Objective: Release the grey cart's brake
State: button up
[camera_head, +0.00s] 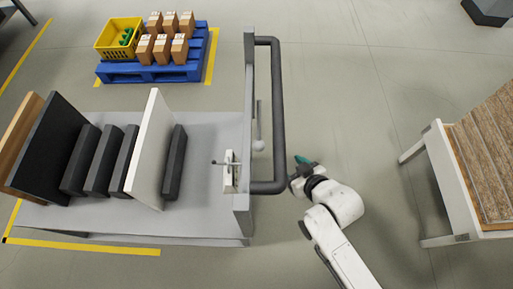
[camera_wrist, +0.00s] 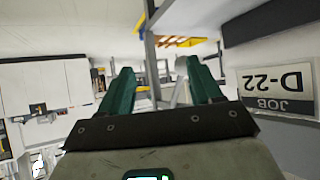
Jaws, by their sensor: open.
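The grey cart (camera_head: 215,128) stands left of centre in the head view, with a dark tubular handle (camera_head: 278,110) on its right end. A thin grey lever with a pale round knob (camera_head: 259,145) shows between the end wall and the handle; it looks like the brake lever. My gripper (camera_head: 302,160) is just right of the handle, apart from the knob. In the wrist view its green fingers (camera_wrist: 160,72) are spread and hold nothing. A pale rounded piece (camera_wrist: 181,68) shows beside the right finger; I cannot tell whether it is the knob.
Dark and white panels (camera_head: 150,150) stand on the cart. A job card marked D-22 (camera_wrist: 275,88) is on the right in the wrist view. A blue pallet (camera_head: 150,72) with boxes and a yellow crate is behind. A white table (camera_head: 450,185) stands right; floor between is clear.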

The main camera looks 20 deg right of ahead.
aim_at(256, 143)
jog(key=w+a+f+t+b, duration=0.1)
jog(key=w+t, duration=0.1)
jog(key=w, duration=0.2)
jog(key=w+a+f+t+y+b, duration=0.1)
jog(key=w+a+t+b, duration=0.1)
jog(key=w, duration=0.2)
jog(key=w+a+f+n+t+b, duration=0.1)
jog(key=w+a+t+b, duration=0.1)
jog(key=w+t, duration=0.1)
jog(key=shift+w+a+y, duration=0.15)
jog(key=shift+w+y, duration=0.25)
jog(key=shift+w, duration=0.5)
grip_shut()
